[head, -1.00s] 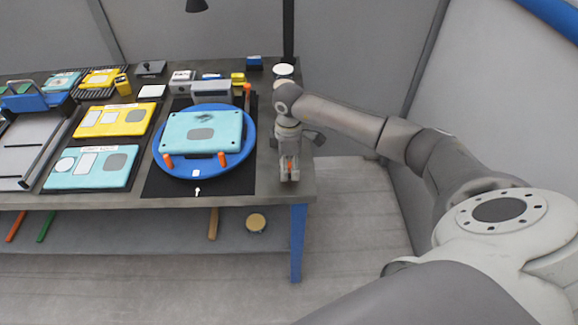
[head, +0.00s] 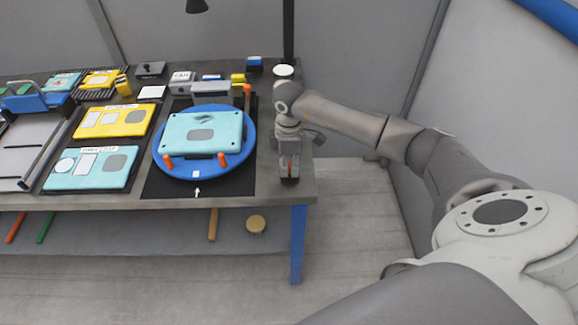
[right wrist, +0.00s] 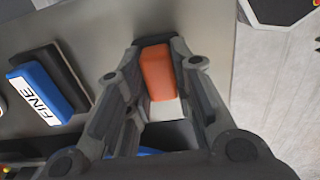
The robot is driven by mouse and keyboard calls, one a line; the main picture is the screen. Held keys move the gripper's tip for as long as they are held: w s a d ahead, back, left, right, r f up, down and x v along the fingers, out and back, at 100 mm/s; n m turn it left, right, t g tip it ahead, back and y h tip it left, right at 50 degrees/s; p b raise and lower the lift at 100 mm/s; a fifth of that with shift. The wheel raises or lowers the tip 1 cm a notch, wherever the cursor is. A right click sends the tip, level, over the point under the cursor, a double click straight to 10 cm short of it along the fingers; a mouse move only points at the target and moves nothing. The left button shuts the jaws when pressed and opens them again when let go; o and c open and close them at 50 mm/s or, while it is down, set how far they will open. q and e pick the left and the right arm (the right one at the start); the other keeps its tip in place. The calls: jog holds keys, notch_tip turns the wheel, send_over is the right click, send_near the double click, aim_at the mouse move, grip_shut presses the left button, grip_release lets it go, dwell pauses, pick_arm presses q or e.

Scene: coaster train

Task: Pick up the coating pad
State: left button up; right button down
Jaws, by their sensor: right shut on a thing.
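The coating pad, which I take to be the small orange block with a pale part (right wrist: 157,75), sits between the fingers of my right gripper (right wrist: 160,48) in the right wrist view. The fingers are shut on it. In the head view my right gripper (head: 289,174) is low over the right end of the workbench (head: 263,190), and a bit of orange shows at it. I cannot tell whether the pad still touches the bench. My left gripper is not in view.
A blue turntable (head: 165,170) carrying a teal panel (head: 180,130) stands left of my right gripper. A blue block labelled FINE (right wrist: 40,90) lies beside the gripper in the right wrist view. Teal and yellow panels (head: 137,121) lie farther left. A post (head: 288,40) rises behind.

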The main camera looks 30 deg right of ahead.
jog(key=shift+w+r, duration=0.1)
jog(key=shift+r, duration=0.3)
jog(key=r+b, duration=0.1)
jog(key=r, duration=0.1)
jog(key=shift+a+r+b, duration=0.3)
jog(key=shift+a+b, duration=0.05)
jog(key=shift+a, duration=0.05)
jog(key=s+a+r+p, duration=0.1)
jog(key=s+a+r, duration=0.2)
jog(key=a+r, duration=0.6)
jog(key=a, duration=0.3)
jog(key=shift+s+a+r, duration=0.2)
jog(key=shift+s+a, duration=0.15)
jog(key=shift+s, duration=0.05)
